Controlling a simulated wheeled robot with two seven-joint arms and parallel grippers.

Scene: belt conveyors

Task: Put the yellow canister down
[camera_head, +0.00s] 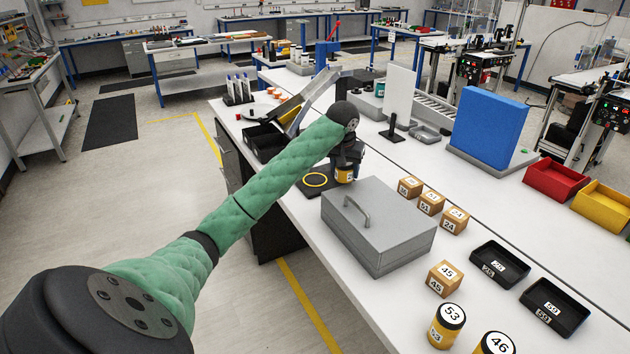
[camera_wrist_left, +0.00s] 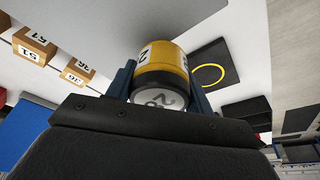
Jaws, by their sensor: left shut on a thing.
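My left gripper (camera_head: 347,161) reaches over the table from the left and is shut on a yellow canister (camera_head: 344,174). In the left wrist view the yellow canister (camera_wrist_left: 167,67) sits between the blue fingers, its white numbered lid toward the camera. A black square pad with a yellow ring (camera_head: 315,180) lies beside the canister, just left of it in the head view. The ring also shows in the left wrist view (camera_wrist_left: 208,76), to the right of the canister. I cannot tell whether the canister's base touches the table. My right gripper is not in view.
A grey metal box with a handle (camera_head: 378,225) stands close in front of the gripper. Numbered cardboard boxes (camera_head: 431,202) stand to its right. Black trays (camera_head: 499,264) and another yellow canister, 53 (camera_head: 446,327), are nearer. A black bin (camera_head: 265,141) lies behind the pad.

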